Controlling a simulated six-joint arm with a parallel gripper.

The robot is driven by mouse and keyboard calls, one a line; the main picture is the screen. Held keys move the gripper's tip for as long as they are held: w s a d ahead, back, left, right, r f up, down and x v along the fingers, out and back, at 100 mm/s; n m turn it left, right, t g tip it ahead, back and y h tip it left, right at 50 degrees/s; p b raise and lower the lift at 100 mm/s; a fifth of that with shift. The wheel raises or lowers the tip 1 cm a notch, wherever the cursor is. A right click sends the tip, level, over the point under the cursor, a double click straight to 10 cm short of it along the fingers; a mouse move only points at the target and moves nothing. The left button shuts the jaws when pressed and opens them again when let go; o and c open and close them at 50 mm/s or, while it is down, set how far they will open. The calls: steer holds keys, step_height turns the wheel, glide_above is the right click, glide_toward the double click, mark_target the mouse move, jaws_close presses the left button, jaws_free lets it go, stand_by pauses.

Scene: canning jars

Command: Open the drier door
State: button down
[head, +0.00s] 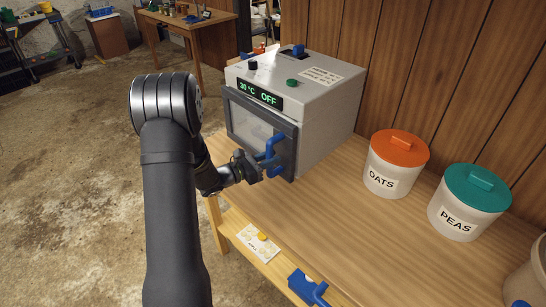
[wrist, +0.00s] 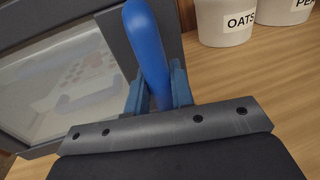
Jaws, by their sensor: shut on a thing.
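The drier (head: 320,105) is a grey box on the wooden bench, its display reading 30 °C OFF. Its door (head: 248,128) has a dark frame and a window, and looks closed against the front. A blue handle (head: 268,153) stands out at the door's right side. My gripper (head: 262,170) is at the handle's lower part. In the wrist view the blue handle (wrist: 147,45) runs between the two fingers (wrist: 158,90), which are shut on it. The door window (wrist: 70,85) shows at the left there, with unclear shapes behind the glass.
An oats jar (head: 395,165) with an orange lid and a peas jar (head: 466,205) with a green lid stand to the right. A card (head: 258,243) and a blue object (head: 308,288) are at the bench's front edge. Bare bench top lies between the drier and jars.

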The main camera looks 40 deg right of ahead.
steer(key=w+a+m+g+y, duration=0.1)
steer(key=w+a+g, duration=0.1)
steer(key=w+a, duration=0.5)
steer(key=w+a+m+g, duration=0.2)
steer(key=w+a, duration=0.2)
steer(key=a, duration=0.7)
steer(key=w+a+g, duration=0.1)
steer(key=w+a, duration=0.3)
steer(key=w, duration=0.4)
steer(key=w+a+m+g+y, duration=0.1)
steer(key=w+a, duration=0.2)
steer(key=w, duration=0.6)
steer(key=shift+w+a+y, duration=0.3)
steer(key=shift+a, duration=0.05)
steer(key=c, duration=1.3)
jaws_free()
steer(key=shift+r, duration=0.1)
